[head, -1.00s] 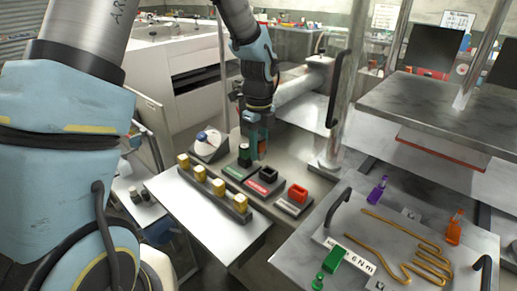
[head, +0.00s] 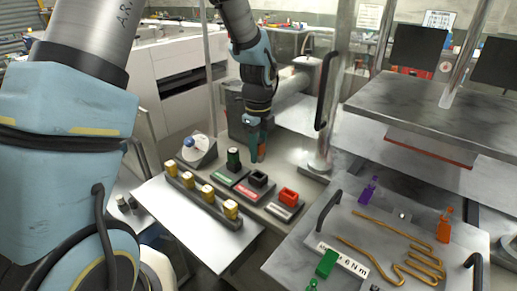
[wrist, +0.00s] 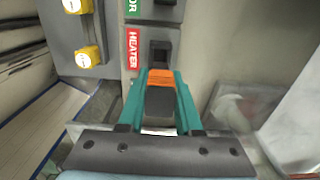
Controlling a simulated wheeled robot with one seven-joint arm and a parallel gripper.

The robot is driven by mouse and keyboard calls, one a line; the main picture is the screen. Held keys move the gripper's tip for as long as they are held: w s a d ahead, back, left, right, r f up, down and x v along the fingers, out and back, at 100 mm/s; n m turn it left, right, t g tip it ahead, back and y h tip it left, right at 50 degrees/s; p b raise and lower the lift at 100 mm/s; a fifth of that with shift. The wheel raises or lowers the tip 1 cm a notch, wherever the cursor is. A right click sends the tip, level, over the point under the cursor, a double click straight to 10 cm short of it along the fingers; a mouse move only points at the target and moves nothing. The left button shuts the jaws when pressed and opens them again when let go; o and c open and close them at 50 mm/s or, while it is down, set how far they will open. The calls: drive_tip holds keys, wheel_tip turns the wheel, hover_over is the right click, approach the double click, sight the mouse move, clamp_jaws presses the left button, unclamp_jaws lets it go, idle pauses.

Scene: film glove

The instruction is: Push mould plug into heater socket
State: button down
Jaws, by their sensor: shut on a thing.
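My gripper (wrist: 160,98) is shut on the mould plug, a dark grey block with an orange end (wrist: 160,78). Its teal fingers clasp the plug from both sides. In the wrist view the orange end points toward the heater socket (wrist: 160,52), a black socket beside a red HEATER label (wrist: 132,48). The plug looks apart from it, though the gap is hard to judge. In the head view my gripper (head: 256,152) hangs pointing down just behind the heater socket (head: 258,178), and the plug is mostly hidden by the fingers.
A green-labelled socket base (head: 228,176) with a dark upright plug (head: 233,158) stands left of the heater socket. A base with an orange-red block (head: 289,197) stands right. Several yellow pieces (head: 207,191) line a rail in front. A vertical post (head: 325,140) stands to the right.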

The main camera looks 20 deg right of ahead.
drive_tip(key=shift+f+b, duration=1.05)
drive_tip(key=shift+f, duration=1)
drive_tip(key=shift+p, duration=0.5)
drive_tip(key=shift+f+b, duration=0.5)
drive_tip(key=shift+f, duration=0.4)
drive_tip(key=c, duration=0.5)
unclamp_jaws()
wheel_tip(320, 180, up, 11)
drive_tip(key=shift+f+b, duration=0.1)
drive_tip(key=shift+b, duration=1.15)
